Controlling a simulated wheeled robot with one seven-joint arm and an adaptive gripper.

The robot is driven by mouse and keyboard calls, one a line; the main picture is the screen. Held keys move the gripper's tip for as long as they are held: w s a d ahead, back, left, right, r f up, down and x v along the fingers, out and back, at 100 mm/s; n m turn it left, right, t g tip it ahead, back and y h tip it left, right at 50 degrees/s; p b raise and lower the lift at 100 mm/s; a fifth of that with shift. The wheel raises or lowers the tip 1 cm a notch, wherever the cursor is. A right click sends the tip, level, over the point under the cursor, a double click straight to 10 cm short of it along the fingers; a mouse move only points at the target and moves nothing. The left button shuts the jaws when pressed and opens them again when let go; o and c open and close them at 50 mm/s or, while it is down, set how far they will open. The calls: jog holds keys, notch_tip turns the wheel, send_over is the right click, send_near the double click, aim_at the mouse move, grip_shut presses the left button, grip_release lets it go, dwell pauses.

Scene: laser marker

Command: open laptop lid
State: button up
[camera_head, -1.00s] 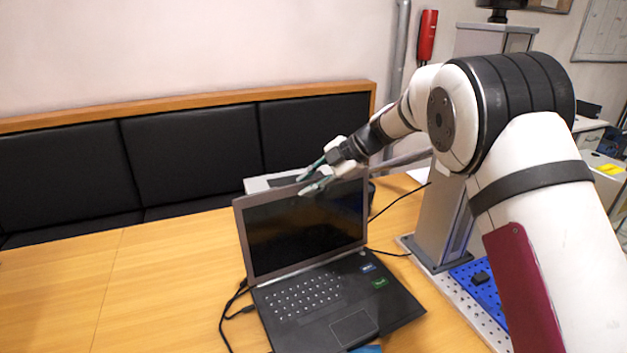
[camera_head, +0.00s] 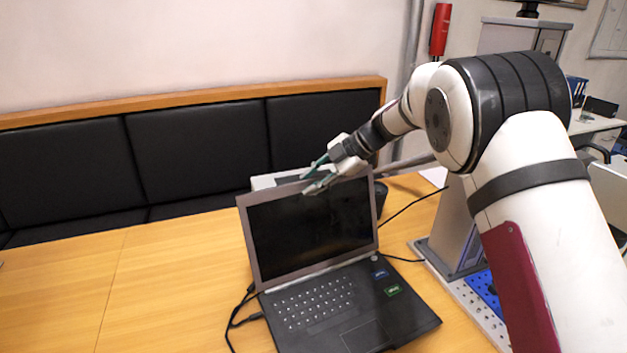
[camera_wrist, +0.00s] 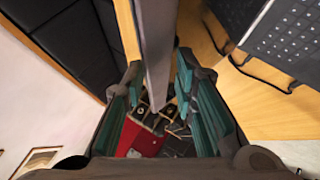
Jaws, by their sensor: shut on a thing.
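The black laptop (camera_head: 350,312) sits on the wooden table with its lid (camera_head: 315,235) raised, the dark screen and the keyboard both showing. My gripper (camera_head: 311,183) is at the lid's top edge, with its teal fingers on either side of it, shut on the lid. In the wrist view the lid (camera_wrist: 158,50) runs edge-on between the two fingers of my gripper (camera_wrist: 157,72). The contact of the finger pads is partly hidden.
Black cables (camera_head: 240,310) lie left of the laptop and more run behind it on the right. A grey column on a perforated plate (camera_head: 470,300) stands at the right. A black padded bench (camera_head: 195,150) lines the wall. The left tabletop (camera_head: 60,290) is clear.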

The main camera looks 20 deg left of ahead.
jog(key=v, duration=1.2)
